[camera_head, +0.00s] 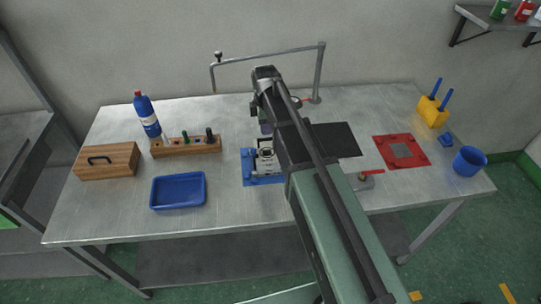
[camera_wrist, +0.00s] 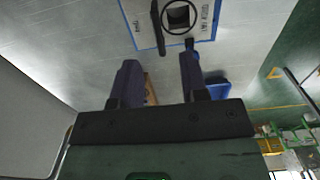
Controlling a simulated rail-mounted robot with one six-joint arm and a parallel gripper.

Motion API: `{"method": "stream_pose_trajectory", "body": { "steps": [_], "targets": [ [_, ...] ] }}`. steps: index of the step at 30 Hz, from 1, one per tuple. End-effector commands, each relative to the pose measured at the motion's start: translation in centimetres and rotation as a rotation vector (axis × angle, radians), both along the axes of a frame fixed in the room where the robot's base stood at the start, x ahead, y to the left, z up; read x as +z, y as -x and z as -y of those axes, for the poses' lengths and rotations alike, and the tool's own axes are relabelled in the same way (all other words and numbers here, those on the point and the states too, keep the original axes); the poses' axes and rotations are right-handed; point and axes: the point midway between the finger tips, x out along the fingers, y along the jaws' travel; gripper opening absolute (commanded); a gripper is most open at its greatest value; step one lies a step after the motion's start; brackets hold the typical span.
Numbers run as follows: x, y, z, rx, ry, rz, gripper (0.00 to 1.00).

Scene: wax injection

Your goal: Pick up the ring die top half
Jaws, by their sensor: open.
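A small grey metal assembly (camera_head: 265,158) sits on a blue mat (camera_head: 248,180) near the middle of the table. I cannot tell a separate ring die top half in it. In the wrist view, a white, blue-edged panel (camera_wrist: 138,22) shows at the top, with a black circle around a dark square block (camera_wrist: 178,15) and dark bars beside it. My gripper (camera_wrist: 160,65) is open, its two dark fingers apart with nothing held between them. The panel lies beyond the fingertips. In the head view my arm hides part of the table right of the assembly.
A blue tray (camera_head: 179,191), wooden tool rack (camera_head: 186,147), wooden box (camera_head: 107,161) and blue bottle (camera_head: 147,117) stand left. A black mat (camera_head: 337,140), red mat (camera_head: 387,152), yellow holder (camera_head: 433,112) and blue cup (camera_head: 469,161) are right. A metal bent pipe frame (camera_head: 319,72) rises behind.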

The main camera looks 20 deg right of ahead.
Motion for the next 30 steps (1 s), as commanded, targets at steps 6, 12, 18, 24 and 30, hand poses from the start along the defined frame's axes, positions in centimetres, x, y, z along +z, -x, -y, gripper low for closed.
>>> {"method": "stream_pose_trajectory", "body": {
  "steps": [6, 12, 18, 24, 30],
  "targets": [
    [-2.3, 0.0, 0.0, -0.001, 0.000, 0.001, 0.40],
    [-5.1, -0.1, -0.1, -0.001, 0.000, 0.001, 0.40],
    [-7.8, -0.1, -0.1, -0.001, 0.001, 0.002, 0.40],
    [-7.3, -0.1, -0.1, -0.001, 0.000, 0.002, 0.40],
    [-7.3, -0.1, -0.1, -0.001, 0.000, 0.002, 0.10]
  ]
}}
